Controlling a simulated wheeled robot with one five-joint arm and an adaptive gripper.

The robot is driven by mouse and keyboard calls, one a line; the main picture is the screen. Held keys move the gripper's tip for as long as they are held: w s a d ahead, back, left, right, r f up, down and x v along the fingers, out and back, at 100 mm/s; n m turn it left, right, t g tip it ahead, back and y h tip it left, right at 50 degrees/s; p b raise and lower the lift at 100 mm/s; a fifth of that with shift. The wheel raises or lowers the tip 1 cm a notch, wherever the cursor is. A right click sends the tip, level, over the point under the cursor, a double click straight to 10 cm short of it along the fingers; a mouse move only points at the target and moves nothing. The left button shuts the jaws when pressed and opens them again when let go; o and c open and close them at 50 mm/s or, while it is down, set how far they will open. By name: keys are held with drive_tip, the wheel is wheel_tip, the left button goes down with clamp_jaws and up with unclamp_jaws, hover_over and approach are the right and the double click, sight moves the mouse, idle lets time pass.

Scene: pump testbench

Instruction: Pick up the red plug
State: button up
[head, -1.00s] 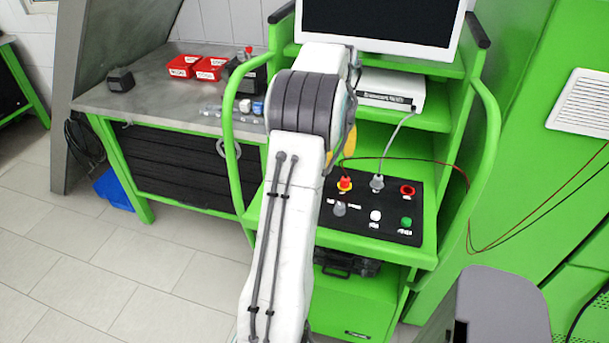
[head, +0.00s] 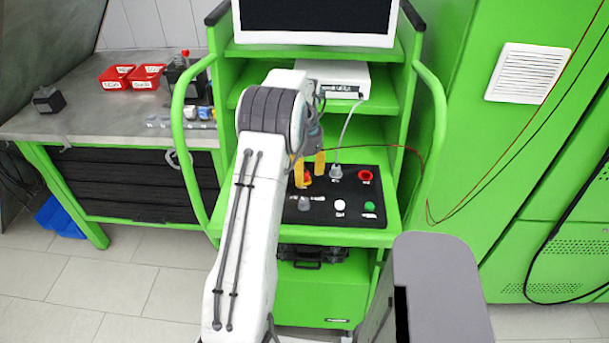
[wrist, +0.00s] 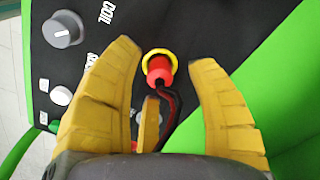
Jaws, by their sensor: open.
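The red plug (wrist: 158,70) sits in a yellow ring on the black panel, with a red and a black cable trailing from it. It also shows in the head view (head: 306,178), partly behind a finger. My gripper (wrist: 165,56) is open, its yellow fingers on either side of the plug in the wrist view, with a gap on both sides. In the head view my gripper (head: 310,180) points down over the panel's left part. I cannot tell the exact height of the fingertips above the panel.
Green rails (head: 190,160) flank the shelf. A white box (head: 335,77) stands behind.

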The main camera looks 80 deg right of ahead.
drive_tip(key=shift+f, duration=0.7)
drive_tip(key=shift+c, duration=0.3)
clamp_jaws()
